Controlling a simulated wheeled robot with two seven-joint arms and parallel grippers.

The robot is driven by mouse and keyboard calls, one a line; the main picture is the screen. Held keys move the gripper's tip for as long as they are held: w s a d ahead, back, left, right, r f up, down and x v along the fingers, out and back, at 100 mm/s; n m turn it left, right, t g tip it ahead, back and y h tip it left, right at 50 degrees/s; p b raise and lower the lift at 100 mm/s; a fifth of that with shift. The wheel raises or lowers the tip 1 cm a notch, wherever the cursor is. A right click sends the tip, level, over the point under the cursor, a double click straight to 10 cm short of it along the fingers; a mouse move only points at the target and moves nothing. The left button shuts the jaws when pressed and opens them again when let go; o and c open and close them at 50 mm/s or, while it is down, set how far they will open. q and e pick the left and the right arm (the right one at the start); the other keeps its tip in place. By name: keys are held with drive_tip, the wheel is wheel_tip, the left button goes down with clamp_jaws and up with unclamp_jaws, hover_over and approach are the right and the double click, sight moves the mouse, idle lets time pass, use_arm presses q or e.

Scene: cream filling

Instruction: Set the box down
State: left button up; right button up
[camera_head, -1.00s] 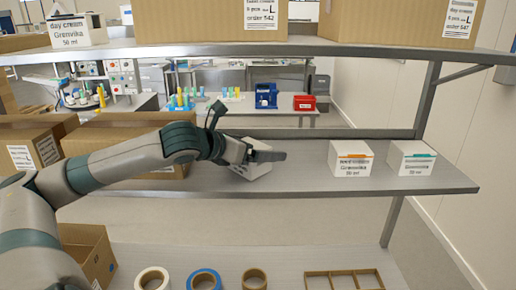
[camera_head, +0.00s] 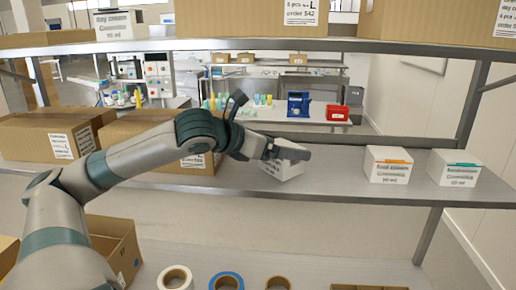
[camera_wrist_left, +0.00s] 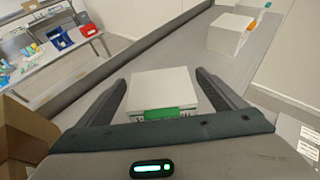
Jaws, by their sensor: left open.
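A small white box (camera_head: 282,169) with a green stripe stands on the middle shelf, partly hidden by my left gripper (camera_head: 290,153) in the head view. In the left wrist view the box (camera_wrist_left: 163,90) sits between the two dark fingers of my left gripper (camera_wrist_left: 165,92). The fingers are open, with a visible gap on either side of the box. The box appears to rest on the shelf (camera_head: 335,182), turned at an angle in the head view. My right gripper is not in view.
To the right on the same shelf stand a white box with an orange stripe (camera_head: 388,165) and one with a teal stripe (camera_head: 455,168). Cardboard cartons (camera_head: 40,135) fill the shelf's left side. An upper shelf (camera_head: 250,44) runs above. Tape rolls (camera_head: 175,279) lie below.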

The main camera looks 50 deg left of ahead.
use_arm(q)
drive_tip(key=shift+b+v, duration=1.25)
drive_tip(key=shift+v, duration=2.7)
drive_tip(key=shift+f, duration=0.1)
